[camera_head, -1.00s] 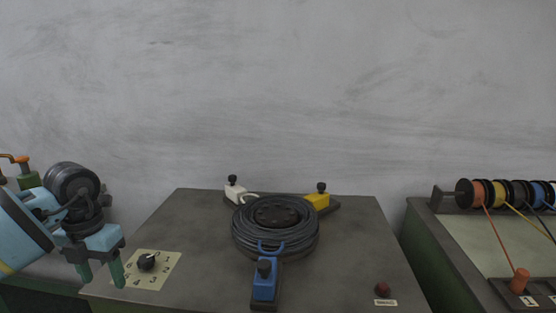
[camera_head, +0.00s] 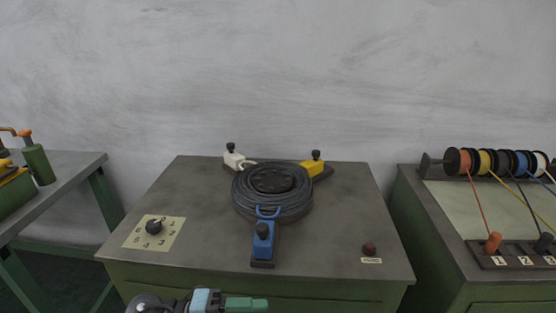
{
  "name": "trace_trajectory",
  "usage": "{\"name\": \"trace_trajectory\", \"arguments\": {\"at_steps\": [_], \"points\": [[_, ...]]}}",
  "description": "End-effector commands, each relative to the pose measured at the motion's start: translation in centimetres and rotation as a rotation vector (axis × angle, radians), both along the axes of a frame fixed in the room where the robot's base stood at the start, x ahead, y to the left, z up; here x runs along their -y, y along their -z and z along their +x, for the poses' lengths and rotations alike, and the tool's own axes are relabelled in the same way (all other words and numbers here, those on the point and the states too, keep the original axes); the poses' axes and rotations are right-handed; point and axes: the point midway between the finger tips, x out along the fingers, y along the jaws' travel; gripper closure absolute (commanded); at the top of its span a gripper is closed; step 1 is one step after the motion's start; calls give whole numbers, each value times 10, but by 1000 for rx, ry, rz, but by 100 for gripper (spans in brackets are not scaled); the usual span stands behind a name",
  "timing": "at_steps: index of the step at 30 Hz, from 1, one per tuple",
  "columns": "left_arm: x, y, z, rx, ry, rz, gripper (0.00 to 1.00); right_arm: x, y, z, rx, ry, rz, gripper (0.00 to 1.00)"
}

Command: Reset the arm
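My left gripper (camera_head: 260,304) is at the bottom edge of the picture, in front of the green machine cabinet (camera_head: 190,281). Its green fingers point right and are seen side-on, partly cut off, so I cannot tell whether they are open. No held object shows. The arm behind it is mostly out of the picture. My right gripper is not in view.
The cabinet top carries a black coil (camera_head: 272,210) with white (camera_head: 234,160), yellow (camera_head: 312,168) and blue (camera_head: 263,240) blocks, a knob (camera_head: 154,227) and a red button (camera_head: 369,248). A spool bench (camera_head: 440,240) stands right, a grey table (camera_head: 60,180) left.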

Motion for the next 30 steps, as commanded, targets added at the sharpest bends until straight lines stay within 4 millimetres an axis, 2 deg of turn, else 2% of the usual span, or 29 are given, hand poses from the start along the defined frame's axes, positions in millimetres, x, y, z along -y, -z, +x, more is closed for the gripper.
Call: {"name": "trace_trajectory", "arguments": {"at_steps": [3, 8, 13, 17, 20, 23, 27, 30], "points": [[4, -6, -9, -128, -145, -166, 41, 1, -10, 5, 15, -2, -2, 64], [-7, -1, -13, -324, -373, -346, 41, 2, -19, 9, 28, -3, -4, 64], [-35, 23, -23, -560, -635, -478, 41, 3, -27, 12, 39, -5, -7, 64], [-62, 55, -41, -758, -843, -538, 41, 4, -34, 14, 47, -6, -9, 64], [-84, 84, -64, -918, -1003, -563, 41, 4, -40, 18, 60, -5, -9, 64], [-105, 114, -97, -1083, -1159, -569, 41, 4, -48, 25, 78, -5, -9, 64], [-130, 155, -155, -1316, -1359, -546, 41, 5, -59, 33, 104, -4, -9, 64], [-142, 176, -197, -1460, -1470, -519, 41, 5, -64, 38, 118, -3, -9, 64]]}}
